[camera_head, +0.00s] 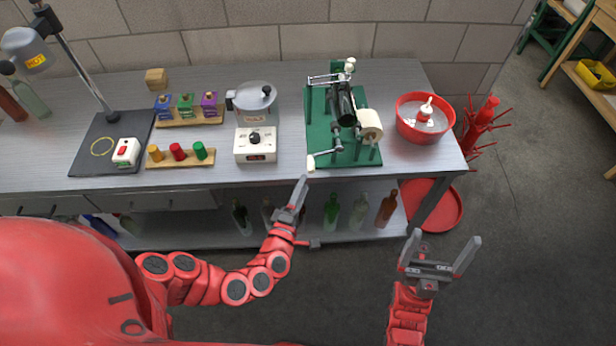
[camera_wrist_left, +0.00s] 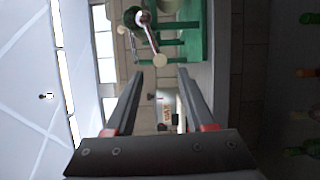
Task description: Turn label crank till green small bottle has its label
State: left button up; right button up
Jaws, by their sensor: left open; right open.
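The labelling machine (camera_head: 322,130) has a green base and stands on the bench. A dark cylinder (camera_head: 344,104) lies across its top; I cannot tell whether it is the green small bottle, and no label shows on it. A pale label roll (camera_head: 370,122) sits at its right. The crank (camera_head: 325,155) sticks out at the front left and ends in a white knob (camera_head: 311,163). In the left wrist view the crank knob (camera_wrist_left: 160,61) shows just beyond the fingertips. My left gripper (camera_head: 301,196) is open and empty, below the knob. My right gripper (camera_head: 443,242) is open and empty, over the floor.
A white hotplate-like device (camera_head: 255,145) with a pot stands left of the machine. A red basin (camera_head: 407,130) stands to its right, beside a red drying rack (camera_head: 480,125). Several bottles, one green (camera_head: 331,212), stand on the shelf below the bench.

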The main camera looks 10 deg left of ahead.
pick_arm(q)
jog(key=s+a+b, duration=0.1)
jog(key=s+b, duration=0.1)
jog(key=s, duration=0.7)
jog(key=shift+s, duration=0.4)
jog(key=shift+f, duration=0.1)
jog(key=n+y+b, duration=0.7)
jog(key=n+b, duration=0.4)
jog(key=n, duration=1.3)
send_near(312, 171)
jog(key=shift+g, duration=0.4)
jog(key=p+x, duration=0.4)
jog(key=x, duration=0.6)
jog(key=shift+f, duration=0.1)
jog(key=shift+w+a+f+p, duration=0.1)
jog(key=shift+w+a+p, duration=0.15)
jog(key=shift+w, duration=0.25)
jog(key=shift+d, duration=0.1)
